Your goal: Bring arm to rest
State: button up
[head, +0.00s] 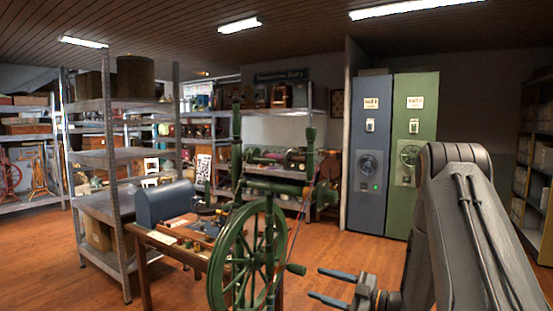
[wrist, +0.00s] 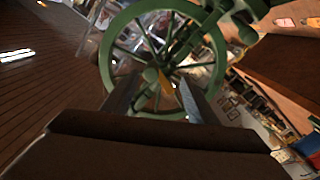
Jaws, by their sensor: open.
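My gripper (head: 334,286) is at the lower right of the head view, at the end of my grey arm, with its two blue-grey fingers apart and nothing between them. The fingers point left toward a green spinning wheel (head: 216,262). In the wrist view my gripper (wrist: 158,84) has its fingers spread in front of the green wheel (wrist: 205,76), which is tilted in that picture. A gap shows between the fingertips and the wheel in the head view.
A wooden table (head: 141,273) with a blue-grey box (head: 165,203) and small items stands left of the wheel. Metal shelves (head: 107,104) line the left and back. A blue cabinet (head: 368,190) and a green cabinet (head: 414,130) stand behind. Wooden floor is open before the cabinets.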

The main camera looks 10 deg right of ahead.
jog(key=shift+s+d, duration=0.2)
jog(key=w+a+r+m+h, duration=0.1)
jog(key=w+a+m+h, duration=0.1)
jog(key=w+m+h, duration=0.45)
jog(key=s+a+m+g+h, duration=0.2)
jog(key=s+a+g, duration=0.1)
jog(key=s, duration=0.8)
jog(key=s+a+m+g+h, duration=0.2)
jog(key=s+a+m+g, duration=0.1)
jog(key=s, duration=0.8)
jog(key=s+a+m+g+h, duration=0.2)
jog(key=s+a+g, duration=0.3)
jog(key=s, duration=0.6)
jog(key=shift+r+m+g, duration=0.3)
jog(key=shift+r+m, duration=0.1)
jog(key=shift+m, duration=0.35)
